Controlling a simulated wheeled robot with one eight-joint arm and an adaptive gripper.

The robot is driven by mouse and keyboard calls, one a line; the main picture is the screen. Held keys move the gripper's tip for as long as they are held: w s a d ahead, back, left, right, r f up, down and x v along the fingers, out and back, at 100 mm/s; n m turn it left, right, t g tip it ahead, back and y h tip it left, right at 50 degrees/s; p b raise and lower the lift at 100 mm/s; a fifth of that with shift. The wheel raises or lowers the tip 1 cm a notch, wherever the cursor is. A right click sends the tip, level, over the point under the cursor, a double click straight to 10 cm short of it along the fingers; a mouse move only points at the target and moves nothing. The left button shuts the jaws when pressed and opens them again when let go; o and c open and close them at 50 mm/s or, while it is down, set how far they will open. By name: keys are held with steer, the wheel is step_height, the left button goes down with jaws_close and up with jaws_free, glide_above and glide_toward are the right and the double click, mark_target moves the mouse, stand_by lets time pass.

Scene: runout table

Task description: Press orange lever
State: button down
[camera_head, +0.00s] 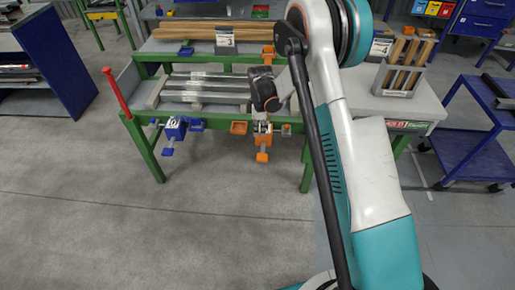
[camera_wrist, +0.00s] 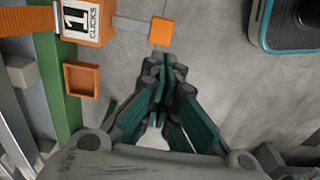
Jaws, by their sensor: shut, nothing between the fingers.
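The orange lever (camera_wrist: 161,31) ends in a square orange pad on a grey bar. The bar comes out of an orange housing (camera_wrist: 103,22) with a label reading "1 CLICKS" in the wrist view. In the head view the lever's pad (camera_head: 262,157) hangs at the front edge of the green-framed table (camera_head: 226,122). My gripper (camera_wrist: 163,62) is shut and empty, its fingertips close beside the pad in the wrist view. I cannot tell whether they touch it. In the head view my wrist hides part of the housing.
A blue lever unit (camera_head: 175,131) sits left on the same table edge, with a red upright handle (camera_head: 117,92) at the corner. A small orange tray (camera_wrist: 82,80) is beside the housing. Metal bars (camera_head: 206,86) lie on the table. The floor in front is clear.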

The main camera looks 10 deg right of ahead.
mark_target(259, 156)
step_height(259, 156, down, 14)
steer(key=b, duration=0.5)
steer(key=shift+b, duration=0.4)
steer(key=shift+s, duration=0.1)
steer(key=shift+f, duration=0.15)
